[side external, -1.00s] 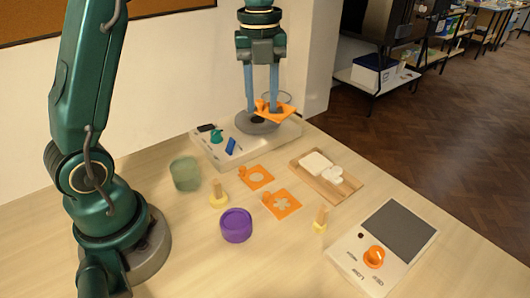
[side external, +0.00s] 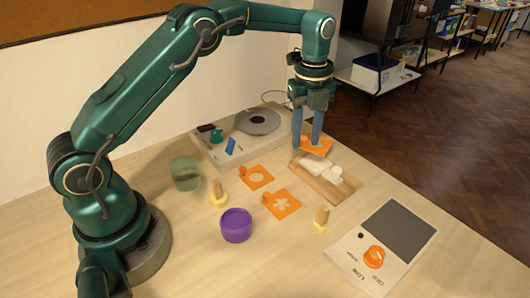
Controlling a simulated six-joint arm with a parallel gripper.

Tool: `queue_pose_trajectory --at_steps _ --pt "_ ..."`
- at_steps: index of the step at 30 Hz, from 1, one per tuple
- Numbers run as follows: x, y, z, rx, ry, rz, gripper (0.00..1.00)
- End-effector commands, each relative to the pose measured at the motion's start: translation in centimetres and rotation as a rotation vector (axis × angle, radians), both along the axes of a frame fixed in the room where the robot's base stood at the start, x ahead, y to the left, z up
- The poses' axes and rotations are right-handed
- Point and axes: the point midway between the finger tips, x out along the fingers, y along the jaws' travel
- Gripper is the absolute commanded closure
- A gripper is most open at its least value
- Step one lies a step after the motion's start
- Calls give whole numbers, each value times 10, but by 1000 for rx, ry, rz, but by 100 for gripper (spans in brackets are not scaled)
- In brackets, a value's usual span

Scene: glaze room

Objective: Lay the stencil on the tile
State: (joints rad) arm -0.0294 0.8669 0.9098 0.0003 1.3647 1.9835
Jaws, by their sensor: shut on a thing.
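My gripper (side external: 307,141) is shut on an orange stencil (side external: 318,148), a thin flat plate held near one edge, roughly level. The pattern of its cut-out is too small to tell. Just in front of and below it, a pale wooden board (side external: 318,187) lies on the table. A white square tile (side external: 314,169) lies on the board, with a smaller white rounded piece (side external: 337,175) beside it. The stencil appears apart from the tile, above and behind it. Two more orange stencils lie flat on the table: one with a round hole (side external: 267,181), one with a flower-shaped hole (side external: 291,208).
A turntable device (side external: 258,121) with a grey disc stands behind. A green cup (side external: 185,174), a purple round container (side external: 236,226) and two yellow-based wooden-handled tools (side external: 218,195) (side external: 321,220) stand nearby. Table front is clear.

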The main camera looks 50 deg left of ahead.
Motion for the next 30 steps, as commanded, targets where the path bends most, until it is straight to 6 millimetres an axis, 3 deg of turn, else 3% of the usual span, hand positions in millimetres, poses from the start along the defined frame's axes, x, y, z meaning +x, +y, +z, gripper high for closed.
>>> queue_pose_trajectory --at_steps 5,12,25,26,27,30 --pt "3 -7 -10 0 2 1 100" --pt "2 -6 -42 0 2 1 100" --pt "2 -6 -48 0 0 1 100" --pt "3 -6 -47 0 -1 0 50" --pt "3 -6 -47 0 -1 1 35" --pt "3 -6 -47 0 -1 0 32"
